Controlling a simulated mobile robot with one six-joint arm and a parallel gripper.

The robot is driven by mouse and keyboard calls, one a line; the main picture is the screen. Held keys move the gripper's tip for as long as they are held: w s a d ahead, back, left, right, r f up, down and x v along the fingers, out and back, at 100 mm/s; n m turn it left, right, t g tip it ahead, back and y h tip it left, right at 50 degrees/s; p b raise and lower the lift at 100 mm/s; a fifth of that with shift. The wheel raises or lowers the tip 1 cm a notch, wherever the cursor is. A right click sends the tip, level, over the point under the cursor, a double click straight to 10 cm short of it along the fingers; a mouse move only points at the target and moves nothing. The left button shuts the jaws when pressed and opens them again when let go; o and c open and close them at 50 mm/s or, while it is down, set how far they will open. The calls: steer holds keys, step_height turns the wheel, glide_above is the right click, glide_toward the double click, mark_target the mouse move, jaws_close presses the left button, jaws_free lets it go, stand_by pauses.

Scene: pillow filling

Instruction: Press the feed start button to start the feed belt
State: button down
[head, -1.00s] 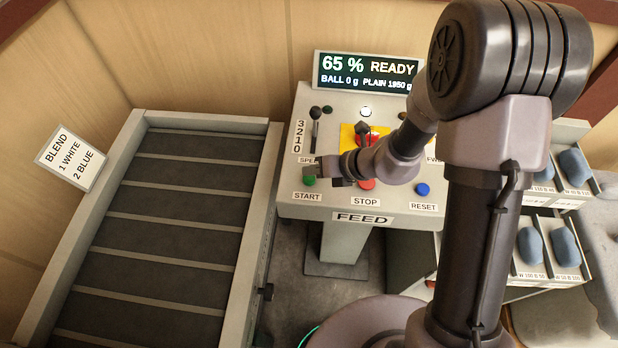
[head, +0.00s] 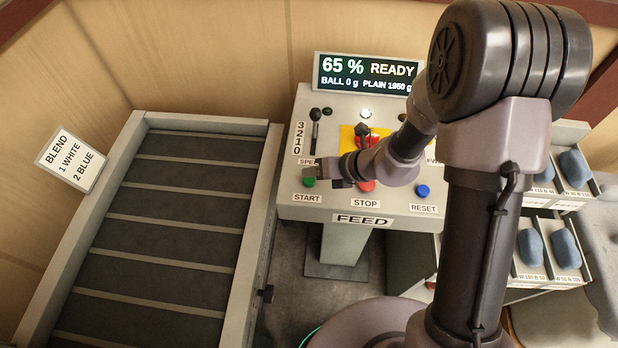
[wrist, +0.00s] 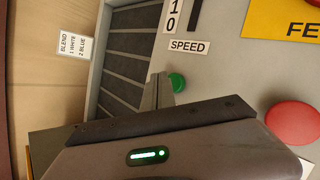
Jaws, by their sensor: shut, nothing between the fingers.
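The green START button (head: 309,182) sits at the front left of the grey FEED panel (head: 290,206), above its START label. It also shows in the wrist view (wrist: 177,82). My gripper (head: 312,172) is shut and empty, right at the button. In the wrist view my fingertips (wrist: 157,88) lie just left of the green cap; I cannot tell whether they touch it. The feed belt (head: 165,233) is a dark slatted conveyor at the left. The display (head: 366,72) reads 65 % READY, ball 0 g, plain 1950 g.
A blue RESET button (head: 423,190) is farther right. The speed lever (head: 315,125) stands behind START. A blend card (head: 71,158) reads 1 white, 2 blue. Bins with blue packs (head: 566,247) stand at right.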

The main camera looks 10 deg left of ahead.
mark_target(312, 181)
stand_by(0.7)
steer(key=shift+f+b, duration=0.4)
steer(key=shift+f, duration=0.05)
steer(key=shift+f+b, duration=0.45)
steer(key=shift+f, duration=0.05)
stand_by(0.4)
steer(key=shift+r, duration=0.1)
steer(key=shift+r+p, duration=0.8)
steer(key=shift+r, duration=0.05)
steer(key=shift+r, duration=0.1)
step_height(312, 181, up, 5)
steer(key=p, duration=0.4)
steer(key=shift+p, duration=0.3)
